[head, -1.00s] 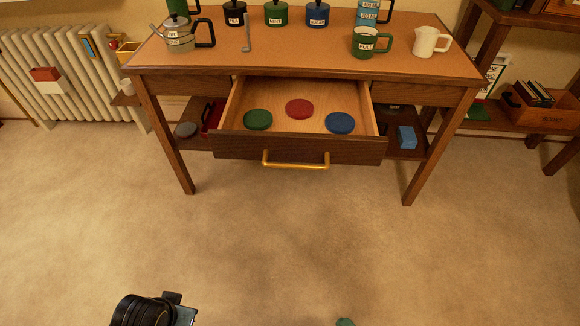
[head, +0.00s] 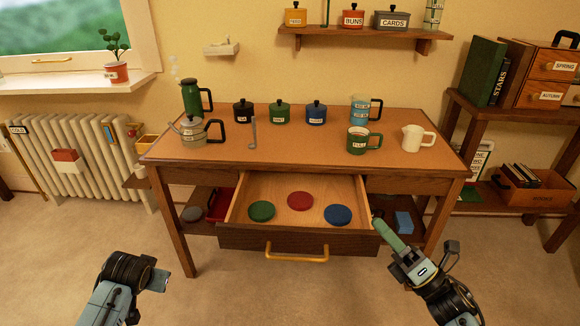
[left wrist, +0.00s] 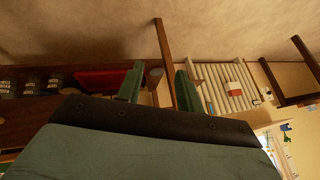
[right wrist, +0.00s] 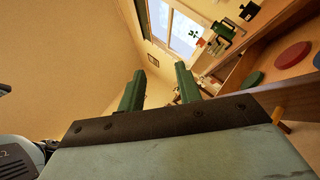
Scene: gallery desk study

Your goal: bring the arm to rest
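My right gripper (head: 380,224) is raised in front of the right end of the open drawer. In the right wrist view its two green fingers (right wrist: 159,78) stand apart with nothing between them. My left arm is at the lower left of the head view, and its fingers cannot be made out there. In the left wrist view the left gripper's green fingers (left wrist: 160,78) are apart and empty. The wooden desk (head: 300,148) stands ahead, its drawer (head: 290,238) pulled out. Green (head: 262,211), red (head: 300,201) and blue (head: 338,215) discs lie in the drawer.
The desk top holds a kettle (head: 196,134), a green mug (head: 358,142), a white jug (head: 413,137) and several canisters. A radiator (head: 85,165) is at the left, a shelf unit (head: 480,120) at the right. The carpet (head: 225,295) between my arms is clear.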

